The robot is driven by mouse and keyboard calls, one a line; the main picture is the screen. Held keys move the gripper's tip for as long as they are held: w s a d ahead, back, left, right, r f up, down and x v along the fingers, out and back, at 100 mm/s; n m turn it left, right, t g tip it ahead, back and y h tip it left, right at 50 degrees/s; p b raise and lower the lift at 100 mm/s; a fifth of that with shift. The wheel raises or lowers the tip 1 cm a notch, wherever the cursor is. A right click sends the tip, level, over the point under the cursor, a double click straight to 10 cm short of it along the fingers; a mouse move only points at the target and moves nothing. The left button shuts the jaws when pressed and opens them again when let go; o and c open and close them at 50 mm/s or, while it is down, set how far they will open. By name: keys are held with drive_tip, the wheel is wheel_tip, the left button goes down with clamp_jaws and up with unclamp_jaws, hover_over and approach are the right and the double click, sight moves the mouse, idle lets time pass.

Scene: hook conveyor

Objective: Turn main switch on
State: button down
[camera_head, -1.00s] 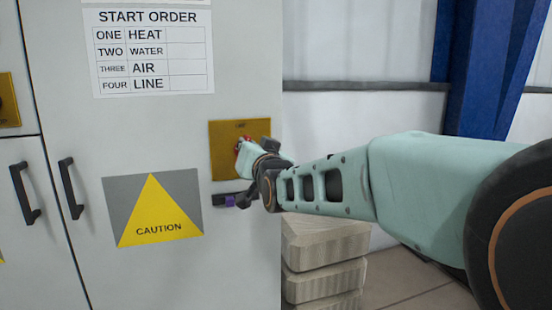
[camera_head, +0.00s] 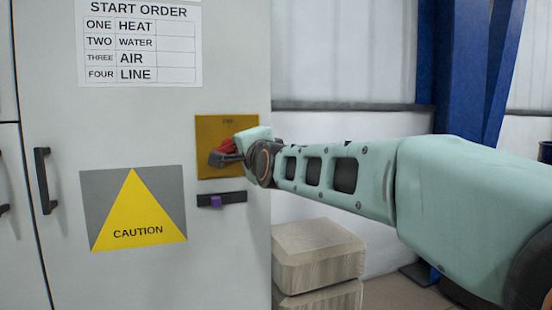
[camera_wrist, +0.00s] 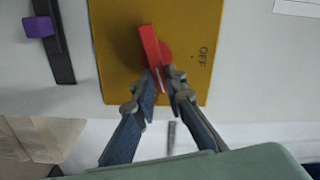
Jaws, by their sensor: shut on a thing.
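The main switch is a red handle (camera_head: 222,152) on a yellow plate (camera_head: 213,128) on the grey cabinet door. In the wrist view the red handle (camera_wrist: 150,45) stands on the yellow plate (camera_wrist: 115,45), and the word OFF shows beside it. My gripper (camera_head: 226,156) is at the handle, its fingers closed around the handle's near end. In the wrist view my gripper (camera_wrist: 163,85) has a finger on either side of that end. The handle's tip is partly hidden by the fingers.
A black strip with a purple knob (camera_head: 215,203) sits just below the plate. A black door handle (camera_head: 46,181) and a caution sign (camera_head: 137,208) are to the left. Stacked pale blocks (camera_head: 318,255) stand on the floor right of the cabinet.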

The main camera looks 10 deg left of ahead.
drive_tip(key=shift+f+m+b, duration=0.2)
drive_tip(key=shift+m+b, duration=1)
drive_tip(key=shift+m, duration=0.4)
drive_tip(key=c, duration=2)
unclamp_jaws()
drive_tip(key=shift+o, duration=0.2)
drive_tip(key=shift+f, duration=0.1)
drive_tip(key=shift+r, duration=0.2)
drive_tip(key=shift+a+r, duration=0.15)
drive_tip(key=shift+r, duration=4.7)
